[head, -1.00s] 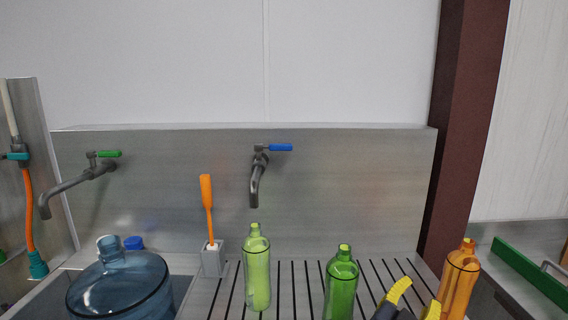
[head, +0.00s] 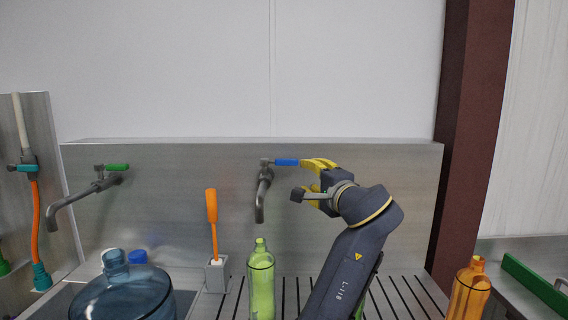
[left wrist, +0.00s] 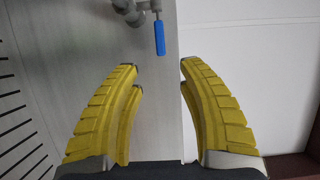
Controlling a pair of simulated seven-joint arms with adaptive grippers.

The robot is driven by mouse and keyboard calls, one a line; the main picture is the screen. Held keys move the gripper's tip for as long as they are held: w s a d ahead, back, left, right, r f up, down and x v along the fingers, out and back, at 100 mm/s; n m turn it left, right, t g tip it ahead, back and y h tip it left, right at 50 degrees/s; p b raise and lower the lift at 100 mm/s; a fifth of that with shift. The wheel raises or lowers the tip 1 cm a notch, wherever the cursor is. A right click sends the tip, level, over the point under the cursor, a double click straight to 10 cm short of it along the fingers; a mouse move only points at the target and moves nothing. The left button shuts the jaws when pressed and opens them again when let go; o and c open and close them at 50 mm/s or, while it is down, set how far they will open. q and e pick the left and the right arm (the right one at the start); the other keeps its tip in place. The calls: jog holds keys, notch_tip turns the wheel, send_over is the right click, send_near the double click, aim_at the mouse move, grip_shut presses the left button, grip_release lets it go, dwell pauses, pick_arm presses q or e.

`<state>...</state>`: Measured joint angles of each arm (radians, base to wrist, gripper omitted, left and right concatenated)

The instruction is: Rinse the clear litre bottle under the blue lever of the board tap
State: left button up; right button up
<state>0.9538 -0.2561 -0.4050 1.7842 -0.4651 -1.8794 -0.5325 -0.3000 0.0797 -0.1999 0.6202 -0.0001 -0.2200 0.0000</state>
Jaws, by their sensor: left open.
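The board tap (head: 262,195) has a blue lever (head: 286,162) sticking out to the right in the head view. The tap (left wrist: 130,10) and its blue lever (left wrist: 159,38) also show at the top of the left wrist view. A see-through pale green bottle (head: 261,285) stands upright below the spout. No colourless litre bottle shows clearly. My left gripper (head: 306,178) is open and empty just right of the lever. In the left wrist view its yellow fingers (left wrist: 159,68) are spread, with the lever beyond the gap between them. No water stream shows.
A big blue jug (head: 122,298) stands at the left, below a green-lever tap (head: 100,185). An orange-handled brush (head: 212,220) stands in a holder. An orange bottle (head: 469,290) stands at the right. My arm covers part of the slatted drainer (head: 405,295).

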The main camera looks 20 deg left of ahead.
aim_at(287, 163)
pick_arm(q)
jog(key=x, duration=1.7)
jog(key=shift+a, duration=0.1)
grip_shut()
